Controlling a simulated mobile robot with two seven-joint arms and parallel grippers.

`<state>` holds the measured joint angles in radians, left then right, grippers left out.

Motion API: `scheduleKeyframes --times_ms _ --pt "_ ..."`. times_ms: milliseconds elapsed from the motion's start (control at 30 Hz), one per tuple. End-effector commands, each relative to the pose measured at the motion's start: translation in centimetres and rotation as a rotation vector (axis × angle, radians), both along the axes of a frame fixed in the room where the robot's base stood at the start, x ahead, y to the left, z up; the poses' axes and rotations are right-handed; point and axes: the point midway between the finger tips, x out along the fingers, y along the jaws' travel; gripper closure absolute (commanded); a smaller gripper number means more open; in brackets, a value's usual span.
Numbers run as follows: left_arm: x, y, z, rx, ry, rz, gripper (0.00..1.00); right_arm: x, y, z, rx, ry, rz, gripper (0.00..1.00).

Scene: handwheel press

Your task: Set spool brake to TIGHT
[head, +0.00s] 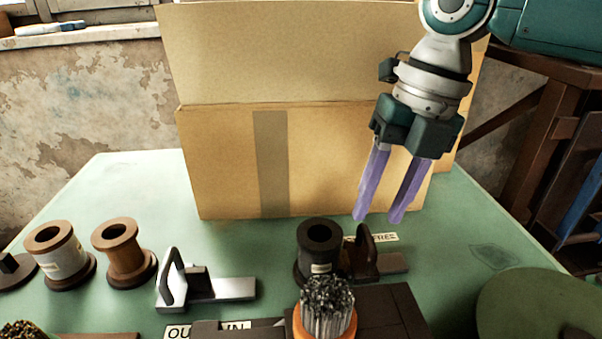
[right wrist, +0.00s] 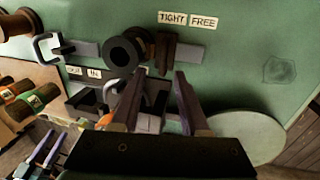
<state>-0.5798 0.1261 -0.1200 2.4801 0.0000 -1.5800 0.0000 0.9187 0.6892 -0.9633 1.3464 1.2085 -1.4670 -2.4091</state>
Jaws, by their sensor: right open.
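A black spool (head: 319,246) stands on the green table. The dark brown spool brake (head: 364,250), with an upright handle, sits on a short rail just right of it. It also shows in the right wrist view (right wrist: 165,52), below the TIGHT label (right wrist: 172,17) and left of the FREE label (right wrist: 204,22). I cannot tell whether the brake touches the spool. My right gripper (head: 376,217) is open and empty, its purple fingers pointing down above and behind the brake. What looks like my left gripper (right wrist: 42,152) shows small at the right wrist view's lower left; its jaw state is unclear.
A large cardboard box (head: 330,160) stands behind. A metal slide with handle (head: 207,288) and two spools (head: 122,252) are to the left. A wire brush (head: 327,303) is in front. A round green disc (head: 535,305) is at right; the table between is clear.

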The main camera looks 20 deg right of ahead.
Motion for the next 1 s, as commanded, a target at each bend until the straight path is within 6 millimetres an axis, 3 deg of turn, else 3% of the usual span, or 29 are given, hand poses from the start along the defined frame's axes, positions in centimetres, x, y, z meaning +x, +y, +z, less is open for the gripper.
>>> scheduleKeyframes --times_ms 100,333,1000 --pt "0.0 0.0 0.2 0.000 0.000 0.000 0.50 0.0 -0.5 2.6 -0.001 -0.005 0.000 0.55" --pt "0.0 0.0 0.2 -0.001 0.000 0.001 0.50 -0.2 -1.1 5.5 0.000 -0.001 0.001 0.55" --pt "0.0 -0.3 0.3 -0.011 -0.001 0.007 0.50 -0.3 -1.1 5.9 0.000 0.000 0.000 0.55"
